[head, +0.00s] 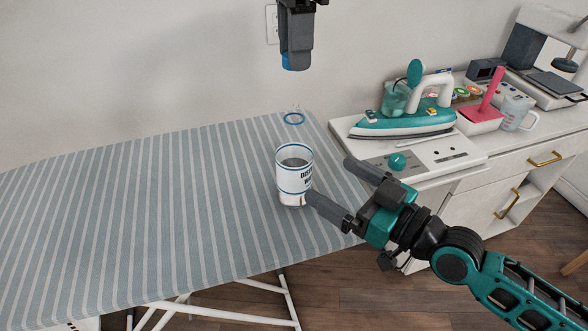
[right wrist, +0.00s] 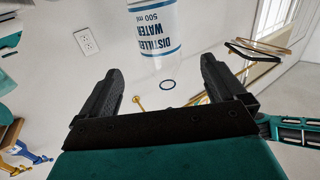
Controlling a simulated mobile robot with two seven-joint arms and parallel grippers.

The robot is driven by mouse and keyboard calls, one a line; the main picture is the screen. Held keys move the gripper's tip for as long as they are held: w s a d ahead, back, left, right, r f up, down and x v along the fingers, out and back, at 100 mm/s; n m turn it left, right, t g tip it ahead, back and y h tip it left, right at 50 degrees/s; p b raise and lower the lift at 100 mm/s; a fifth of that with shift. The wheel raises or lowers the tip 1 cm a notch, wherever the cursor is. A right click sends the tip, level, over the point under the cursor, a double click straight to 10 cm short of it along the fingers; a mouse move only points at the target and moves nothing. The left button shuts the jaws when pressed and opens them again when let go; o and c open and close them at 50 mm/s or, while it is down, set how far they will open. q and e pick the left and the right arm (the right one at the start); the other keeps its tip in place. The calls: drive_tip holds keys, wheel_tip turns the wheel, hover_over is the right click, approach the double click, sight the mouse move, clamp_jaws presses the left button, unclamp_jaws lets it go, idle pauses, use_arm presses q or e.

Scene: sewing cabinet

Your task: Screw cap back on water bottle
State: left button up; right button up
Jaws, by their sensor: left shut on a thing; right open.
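The water bottle (head: 296,182) stands upright on the striped ironing board. Its lower part has a white label reading distilled water, 500 ml; its upper part is clear and faint, with a blue ring at the neck. The bottle appears upside down in the right wrist view (right wrist: 157,47). My left gripper (head: 295,62) is shut on the blue cap (head: 288,61), high above the bottle and apart from it. The cap is mostly hidden by the fingers. My right gripper (head: 331,181) is open at the bottle's right, fingers pointing toward it; contact cannot be told.
The ironing board (head: 130,220) is clear to the left of the bottle. To the right, a white cabinet (head: 520,155) carries a teal iron (head: 405,122), a pink-topped box (head: 480,113), a measuring cup (head: 514,110) and a sewing machine (head: 550,70). A wall outlet (head: 272,24) is behind.

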sight(287, 152)
drive_tip(key=x, duration=1.1)
drive_tip(key=shift+w+a, duration=0.25)
drive_tip(key=shift+a, duration=0.05)
drive_tip(key=c, duration=1.5)
use_arm(q)
drive_tip(key=shift+f, duration=2.5)
